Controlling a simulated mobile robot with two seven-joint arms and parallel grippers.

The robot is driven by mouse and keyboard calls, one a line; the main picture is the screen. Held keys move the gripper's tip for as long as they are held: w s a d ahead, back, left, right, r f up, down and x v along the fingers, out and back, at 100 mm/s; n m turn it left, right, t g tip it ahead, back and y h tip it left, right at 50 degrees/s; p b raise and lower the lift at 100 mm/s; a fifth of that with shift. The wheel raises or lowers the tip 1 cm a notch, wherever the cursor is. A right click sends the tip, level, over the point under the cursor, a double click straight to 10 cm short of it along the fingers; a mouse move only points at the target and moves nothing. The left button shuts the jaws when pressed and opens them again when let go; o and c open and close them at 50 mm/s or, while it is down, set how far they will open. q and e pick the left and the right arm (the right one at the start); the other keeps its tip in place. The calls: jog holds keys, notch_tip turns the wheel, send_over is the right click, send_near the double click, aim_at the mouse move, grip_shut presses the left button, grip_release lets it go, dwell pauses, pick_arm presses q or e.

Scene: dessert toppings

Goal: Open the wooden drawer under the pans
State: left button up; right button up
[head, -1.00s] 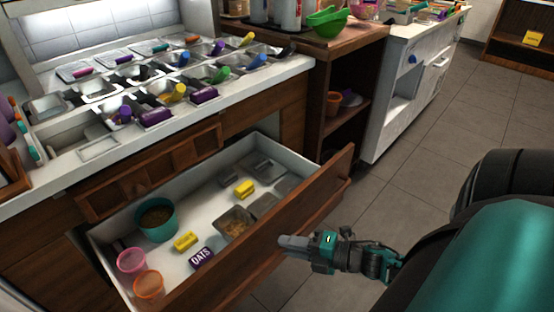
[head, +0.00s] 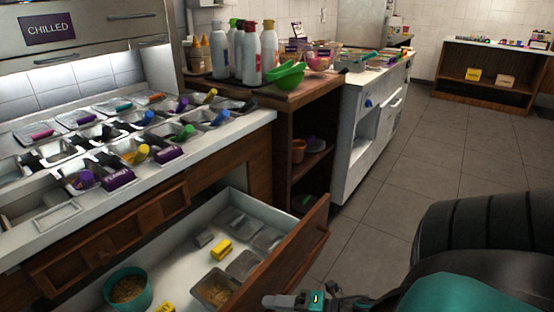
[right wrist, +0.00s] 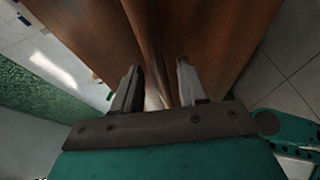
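The wooden drawer (head: 298,243) under the counter of pans stands pulled well out in the head view; its near part is cut off by the bottom edge. Inside are a teal tub (head: 128,290), metal pans (head: 243,264) and a yellow block (head: 221,249). My right gripper (head: 270,301) is beside the outer face of the drawer front, low in the head view. In the right wrist view its two fingers (right wrist: 160,88) are apart, with brown wood beyond them. I cannot tell whether they touch it. My left gripper is not in view.
Metal topping pans (head: 130,140) with coloured handles line the counter above. A wooden shelf unit (head: 310,125) with bottles and a green bowl (head: 287,76) stands right of the drawer.

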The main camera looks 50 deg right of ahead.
jog(key=p+v, duration=0.1)
jog(key=v, duration=1.2)
jog(key=shift+w, duration=0.1)
jog(key=shift+d, duration=0.1)
dwell(0.3)
